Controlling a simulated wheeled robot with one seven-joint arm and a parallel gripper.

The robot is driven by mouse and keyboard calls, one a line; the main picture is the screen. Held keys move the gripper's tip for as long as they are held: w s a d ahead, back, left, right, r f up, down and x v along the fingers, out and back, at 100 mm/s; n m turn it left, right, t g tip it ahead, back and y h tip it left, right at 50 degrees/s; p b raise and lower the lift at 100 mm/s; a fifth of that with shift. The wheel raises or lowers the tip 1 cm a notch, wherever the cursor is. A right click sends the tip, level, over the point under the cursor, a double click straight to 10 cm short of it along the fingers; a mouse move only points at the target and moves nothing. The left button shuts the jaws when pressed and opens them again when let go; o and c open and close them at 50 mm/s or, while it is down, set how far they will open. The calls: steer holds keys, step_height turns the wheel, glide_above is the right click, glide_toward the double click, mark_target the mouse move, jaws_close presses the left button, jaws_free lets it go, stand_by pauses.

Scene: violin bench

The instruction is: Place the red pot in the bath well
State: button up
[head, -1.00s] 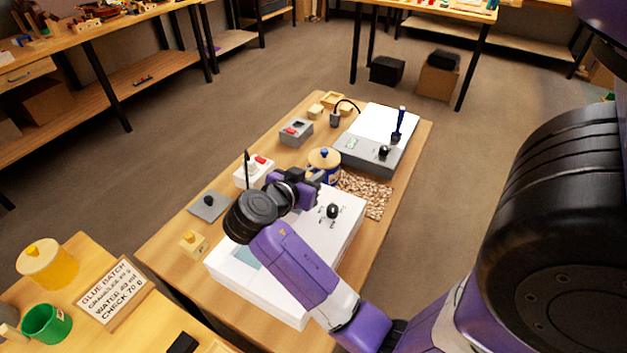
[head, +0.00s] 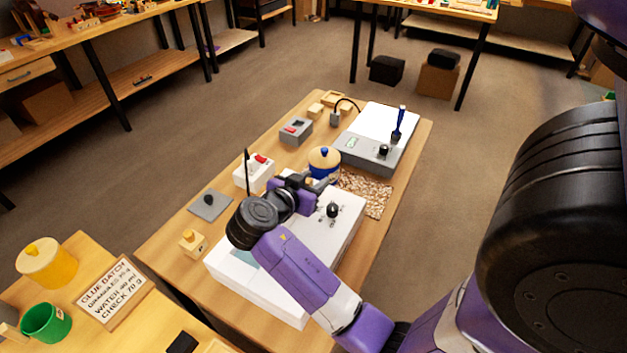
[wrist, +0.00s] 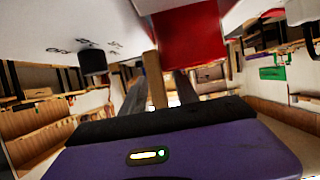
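The white glue bath (head: 335,235) stands on the middle bench, with a black knob on its top. A pale blue-green patch (head: 243,258) shows on its top, partly behind my arm; I cannot tell if this is the well. The red pot (wrist: 190,35) shows at the top of the wrist view, close to the white surface and the black knob (wrist: 93,61). A tan handle-like bar (wrist: 152,80) stands between my fingers. My gripper (head: 314,186) looks open, with a gap at the right finger. My arm hides the pot in the head view; its seating is not visible.
A blue pot with a tan lid (head: 324,160) stands just beyond my gripper, near a granule-covered mat (head: 365,192). A white switch box (head: 254,172) with a thin black rod is to the left. A grey-white device (head: 380,138) stands at the back.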

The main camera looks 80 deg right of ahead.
steer(key=shift+r, duration=0.25)
steer(key=b+v, duration=0.1)
steer(key=v, duration=1.1)
steer(key=shift+f+b, duration=0.15)
steer(key=shift+b, duration=0.2)
